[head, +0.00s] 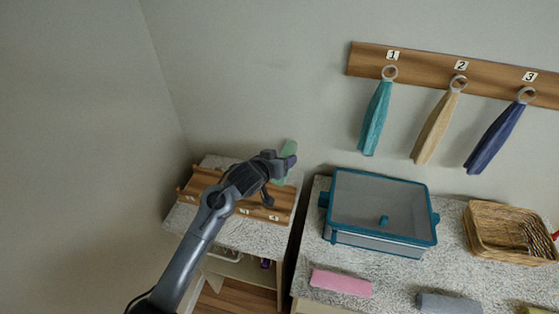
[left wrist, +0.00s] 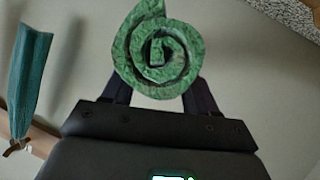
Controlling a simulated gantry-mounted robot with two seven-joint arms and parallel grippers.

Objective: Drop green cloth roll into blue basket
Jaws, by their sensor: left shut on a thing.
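The green cloth roll (head: 289,149) is in my left gripper (head: 284,163), held up off the surface above the right part of the wooden rack. In the left wrist view the roll (left wrist: 157,50) shows its spiral end, between the two dark fingers. My left gripper is shut on it. The blue basket (head: 382,180), a grey box with a teal-blue rim and side handles, stands on the speckled counter to the right of the gripper. The roll is apart from the basket. My right gripper is in neither view.
A wooden rack (head: 203,180) with number tags sits on the left counter. A wicker basket (head: 480,212) stands at right. Pink (head: 341,282) and grey (head: 447,303) cloths lie in front. Teal (head: 375,118), tan (head: 436,127) and navy (head: 494,138) towels hang above.

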